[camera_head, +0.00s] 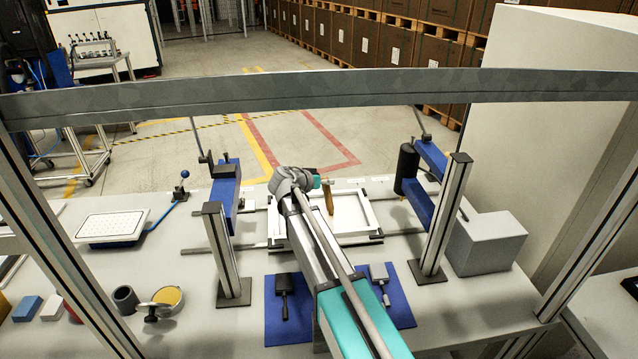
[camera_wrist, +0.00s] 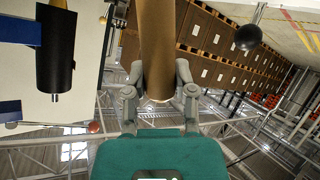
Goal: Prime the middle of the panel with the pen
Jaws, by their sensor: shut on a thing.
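My gripper (camera_wrist: 160,82) is shut on the pen, a brown-gold cylinder (camera_wrist: 157,40) that runs up between the two grey fingers in the wrist view. In the head view the pen (camera_head: 329,199) hangs nearly upright, slightly tilted, beside the end of my arm. It is in front of the white panel (camera_head: 350,210), which lies in a pale frame at the middle of the bench. I cannot tell whether its lower end touches the panel. My arm hides the left part of the panel, and my fingers are hardly visible in the head view.
Blue clamp arms on posts stand left (camera_head: 222,190) and right (camera_head: 420,200) of the frame. A metal crossbar (camera_head: 320,95) spans above. A grey box (camera_head: 485,243) is at the right.

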